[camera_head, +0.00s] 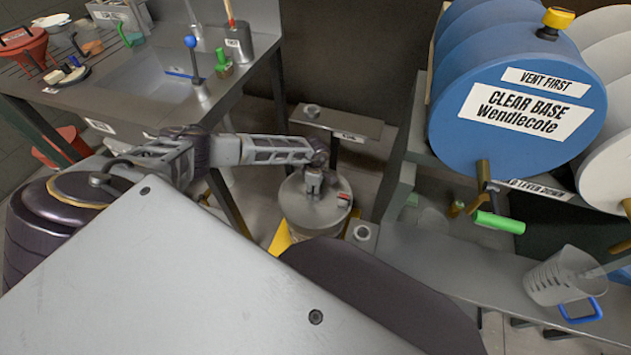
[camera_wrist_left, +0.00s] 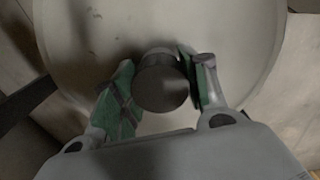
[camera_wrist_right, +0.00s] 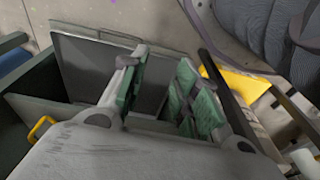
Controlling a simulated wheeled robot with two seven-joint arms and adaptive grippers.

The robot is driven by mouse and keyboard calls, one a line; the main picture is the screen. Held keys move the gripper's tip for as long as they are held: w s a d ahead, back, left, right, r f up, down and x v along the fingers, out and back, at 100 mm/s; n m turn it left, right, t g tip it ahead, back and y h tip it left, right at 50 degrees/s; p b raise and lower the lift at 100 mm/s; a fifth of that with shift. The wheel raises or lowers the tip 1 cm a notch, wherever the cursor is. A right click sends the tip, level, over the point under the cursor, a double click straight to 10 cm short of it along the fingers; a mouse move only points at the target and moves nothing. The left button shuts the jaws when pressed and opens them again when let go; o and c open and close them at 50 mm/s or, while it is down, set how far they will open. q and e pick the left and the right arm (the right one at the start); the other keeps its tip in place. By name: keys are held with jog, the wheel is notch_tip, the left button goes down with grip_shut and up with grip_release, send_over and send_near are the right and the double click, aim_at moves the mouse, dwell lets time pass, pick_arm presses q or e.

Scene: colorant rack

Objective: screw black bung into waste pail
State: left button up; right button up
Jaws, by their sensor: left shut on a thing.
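The waste pail (camera_head: 313,214) stands on the floor below the bench, with a round grey lid. The lid (camera_wrist_left: 90,30) fills much of the left wrist view. My left gripper (camera_head: 313,178) is over the lid in the head view. In the left wrist view it is shut on the black bung (camera_wrist_left: 162,90), which shows as a dark round disc between the green-padded fingers. Whether the bung sits in an opening of the lid is hidden beneath it. My right gripper (camera_wrist_right: 160,64) is open with nothing between its fingers, and the head view does not show it.
A small red-marked fitting (camera_head: 343,197) sits on the lid's right side. A sink bench (camera_head: 160,105) stands left of the pail. A blue drum (camera_head: 500,120) and a clear jug (camera_head: 560,278) are right. In the right wrist view, an open dark bin (camera_wrist_right: 85,70) lies behind the fingers.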

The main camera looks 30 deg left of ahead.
pick_arm(q)
jog(key=shift+m+b, duration=0.35)
jog(key=shift+m, duration=0.55)
jog(key=shift+m+b, duration=0.3)
jog(key=shift+m, duration=0.4)
pick_arm(e)
jog(key=shift+w+a+r, duration=0.1)
jog(key=shift+a+r, duration=0.05)
jog(key=shift+r, duration=0.55)
jog(key=shift+a+r, duration=0.1)
jog(key=shift+r, duration=0.6)
pick_arm(q)
jog(key=o, duration=1)
jog(key=shift+c, duration=0.2)
